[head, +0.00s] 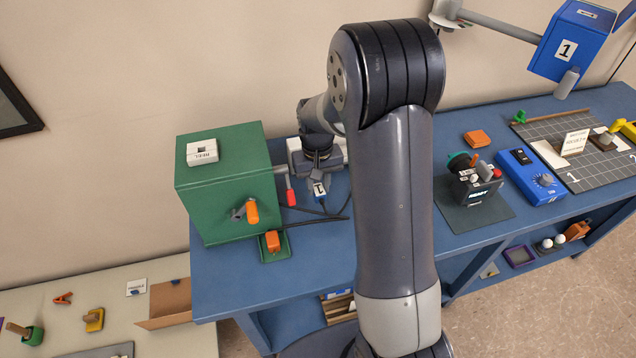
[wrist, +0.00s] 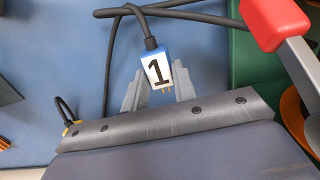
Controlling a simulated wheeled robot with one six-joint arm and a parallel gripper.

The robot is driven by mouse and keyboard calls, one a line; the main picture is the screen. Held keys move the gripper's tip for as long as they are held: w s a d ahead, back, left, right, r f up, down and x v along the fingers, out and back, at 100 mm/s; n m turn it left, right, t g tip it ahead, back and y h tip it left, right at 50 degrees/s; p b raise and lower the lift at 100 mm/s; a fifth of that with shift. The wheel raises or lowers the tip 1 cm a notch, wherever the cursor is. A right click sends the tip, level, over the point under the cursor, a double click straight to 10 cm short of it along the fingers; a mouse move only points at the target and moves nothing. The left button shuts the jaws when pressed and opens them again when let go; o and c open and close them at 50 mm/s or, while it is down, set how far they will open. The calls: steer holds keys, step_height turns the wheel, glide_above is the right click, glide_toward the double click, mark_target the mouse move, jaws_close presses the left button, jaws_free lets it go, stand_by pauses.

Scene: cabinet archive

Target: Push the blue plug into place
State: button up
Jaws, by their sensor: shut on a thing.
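The blue plug (wrist: 155,66) has a white face marked 1, a black cable at its top end and small gold prongs at its lower end. My gripper (wrist: 157,84) is shut on it, with one grey finger on each side. In the head view the plug (head: 320,193) hangs from my gripper (head: 318,182) above the blue bench, just right of the green cabinet. The cabinet (head: 222,190) has a red-ended lever on its right side, which also shows close by in the wrist view (wrist: 272,20). I cannot make out a socket for the blue plug.
Black cable lies on the blue bench (head: 305,255). A black device (head: 474,186) and a blue meter (head: 531,177) stand to the right. My arm hides the bench's middle.

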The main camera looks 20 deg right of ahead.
stand_by(0.4)
steer(key=shift+w+p, duration=0.5)
steer(key=shift+w, duration=2.4)
steer(key=shift+w, duration=1.2)
steer(key=o, duration=1.5)
steer(key=shift+o, duration=0.2)
steer(key=shift+r+p, duration=0.2)
steer(key=shift+p, duration=0.15)
step_height(320, 180, up, 6)
steer(key=p, duration=0.3)
steer(key=shift+w+f+p, duration=0.15)
steer(key=shift+p, duration=0.2)
